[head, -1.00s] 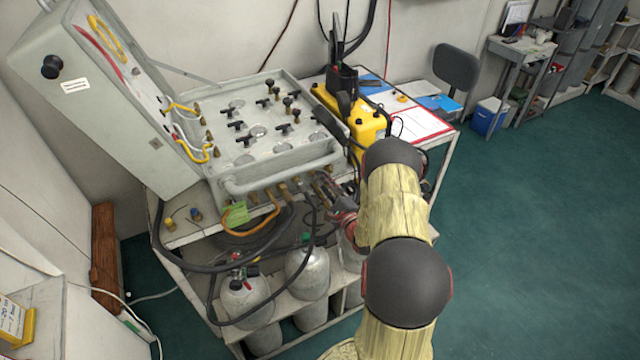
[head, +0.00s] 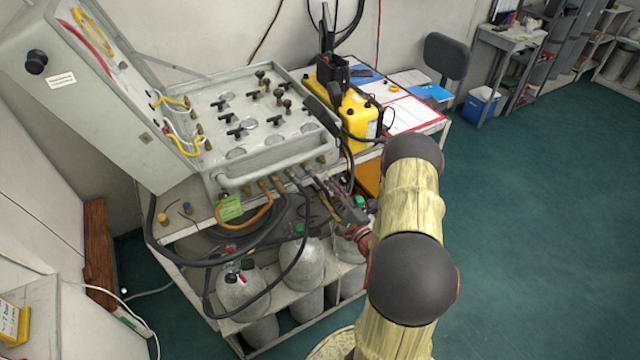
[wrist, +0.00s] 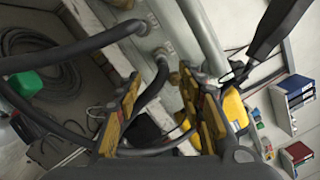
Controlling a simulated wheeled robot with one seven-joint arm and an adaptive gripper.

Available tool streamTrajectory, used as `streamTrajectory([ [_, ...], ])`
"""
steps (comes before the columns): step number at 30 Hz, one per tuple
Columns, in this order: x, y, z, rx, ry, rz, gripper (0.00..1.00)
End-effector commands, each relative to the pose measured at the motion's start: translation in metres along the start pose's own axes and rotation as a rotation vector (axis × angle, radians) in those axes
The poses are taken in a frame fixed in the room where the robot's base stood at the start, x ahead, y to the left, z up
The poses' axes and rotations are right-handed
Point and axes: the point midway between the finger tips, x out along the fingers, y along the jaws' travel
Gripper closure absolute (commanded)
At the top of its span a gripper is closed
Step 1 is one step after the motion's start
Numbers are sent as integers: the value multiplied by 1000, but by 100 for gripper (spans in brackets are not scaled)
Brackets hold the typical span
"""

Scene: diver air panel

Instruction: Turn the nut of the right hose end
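The grey air panel (head: 230,165) has a row of brass fittings along its front edge, with several hoses on them. In the wrist view, one black hose end (wrist: 162,54) sits on a fitting between and beyond my fingertips, its hose curving down. Another black hose end (wrist: 149,23) is higher and left of it. I cannot tell for certain which is the right hose end. My gripper (wrist: 160,80) is open, its yellow-padded fingers apart and holding nothing. In the head view, my gripper (head: 342,202) is below and right of the fittings; its fingertips are hard to make out.
Grey cylinders (head: 300,262) stand on the shelf below the panel. An orange hose (head: 248,223) and loose black hoses hang in front. A yellow case (head: 350,112) stands right of the panel. Green floor (head: 540,200) is clear to the right.

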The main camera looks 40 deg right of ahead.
Motion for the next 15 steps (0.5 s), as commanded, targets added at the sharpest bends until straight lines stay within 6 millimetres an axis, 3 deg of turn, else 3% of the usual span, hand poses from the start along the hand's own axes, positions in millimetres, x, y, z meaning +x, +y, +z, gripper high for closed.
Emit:
streamTrajectory([
  [6,-20,-1,-1,-2,1,-1,61],
  [15,-22,0,0,-1,0,0,61],
])
